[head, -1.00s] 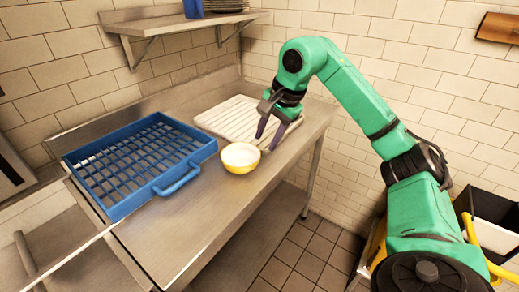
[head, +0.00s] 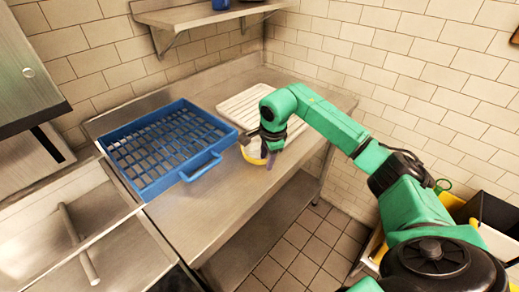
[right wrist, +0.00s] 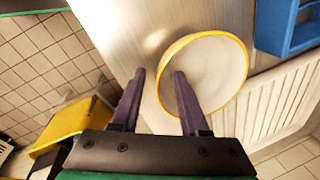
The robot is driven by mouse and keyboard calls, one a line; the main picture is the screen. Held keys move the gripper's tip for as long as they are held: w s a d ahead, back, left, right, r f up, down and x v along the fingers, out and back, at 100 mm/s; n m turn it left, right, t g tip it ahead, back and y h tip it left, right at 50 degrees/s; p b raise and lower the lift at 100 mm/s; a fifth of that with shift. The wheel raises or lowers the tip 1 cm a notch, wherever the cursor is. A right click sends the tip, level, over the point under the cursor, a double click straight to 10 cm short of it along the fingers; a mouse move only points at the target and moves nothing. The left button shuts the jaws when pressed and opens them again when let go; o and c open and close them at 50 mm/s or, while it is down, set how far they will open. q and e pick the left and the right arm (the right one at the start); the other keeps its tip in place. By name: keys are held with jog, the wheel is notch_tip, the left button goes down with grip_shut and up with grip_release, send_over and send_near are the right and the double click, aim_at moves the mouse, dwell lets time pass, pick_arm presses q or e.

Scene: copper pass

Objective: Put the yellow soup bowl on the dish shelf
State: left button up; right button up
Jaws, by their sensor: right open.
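The yellow soup bowl (head: 247,155), yellow outside with a white inside, sits on the steel counter beside the blue rack. My right gripper (head: 270,160) is at the bowl and partly hides it. In the right wrist view the bowl (right wrist: 222,70) shows its white inside and yellow rim. There my right gripper (right wrist: 159,76) is open, one finger over the bowl's inside and the other outside the rim. I cannot tell whether either finger touches it. The dish shelf (head: 190,14) is on the wall above the counter, cut by the top edge. My left gripper is not in view.
A blue dish rack (head: 205,160) stands left of the bowl. A white ribbed drainboard (head: 243,101) lies behind it. A blue item (head: 221,4) is on the shelf. A sink (head: 110,235) is at lower left. Bare counter (head: 205,215) lies in front of the bowl.

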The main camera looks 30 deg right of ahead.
jog(key=shift+f, duration=0.2)
grip_shut()
dwell(1.2)
